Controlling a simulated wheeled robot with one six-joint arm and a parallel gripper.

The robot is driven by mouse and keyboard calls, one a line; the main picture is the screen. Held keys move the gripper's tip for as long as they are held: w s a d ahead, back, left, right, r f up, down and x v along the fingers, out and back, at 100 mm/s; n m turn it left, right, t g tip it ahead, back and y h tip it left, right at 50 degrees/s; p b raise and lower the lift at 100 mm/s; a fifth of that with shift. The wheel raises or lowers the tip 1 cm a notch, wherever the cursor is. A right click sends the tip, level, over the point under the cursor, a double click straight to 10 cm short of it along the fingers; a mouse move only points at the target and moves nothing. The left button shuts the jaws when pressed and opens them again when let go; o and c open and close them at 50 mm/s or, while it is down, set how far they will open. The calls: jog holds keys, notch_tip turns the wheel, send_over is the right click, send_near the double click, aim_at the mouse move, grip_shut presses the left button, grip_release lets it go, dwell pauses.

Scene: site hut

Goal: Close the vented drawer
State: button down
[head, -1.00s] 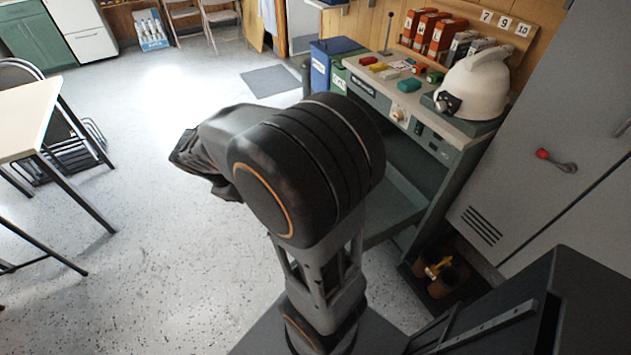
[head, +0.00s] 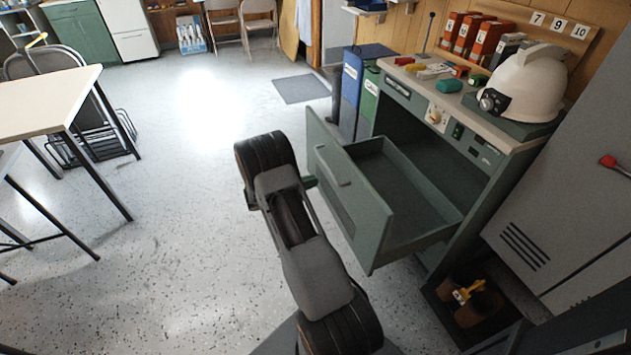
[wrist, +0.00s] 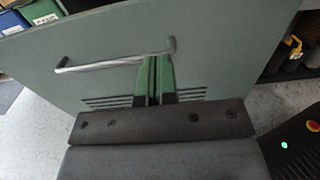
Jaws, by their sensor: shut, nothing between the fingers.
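The vented drawer (head: 362,205) is pulled open from the green workbench, and its empty inside shows in the head view. Its front panel (wrist: 215,45) fills much of the wrist view, with a metal bar handle (wrist: 110,61) and vent slots below it. My gripper (wrist: 153,62) is shut and empty, with its green fingertips pointing at the panel near the handle's right end. I cannot tell whether they touch it. In the head view my gripper (head: 309,182) is mostly hidden behind my arm, just outside the drawer front.
The workbench top (head: 510,133) carries a white helmet (head: 525,85) and small coloured items. Blue and green bins (head: 352,85) stand behind the drawer. Boots (head: 480,305) sit on the floor by a grey locker (head: 575,220). A table (head: 45,105) stands left; floor between is clear.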

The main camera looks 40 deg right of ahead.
aim_at(350, 170)
jog(key=x, duration=1.1)
jog(key=shift+s+d+r+b, duration=0.1)
jog(key=shift+d+b, duration=0.2)
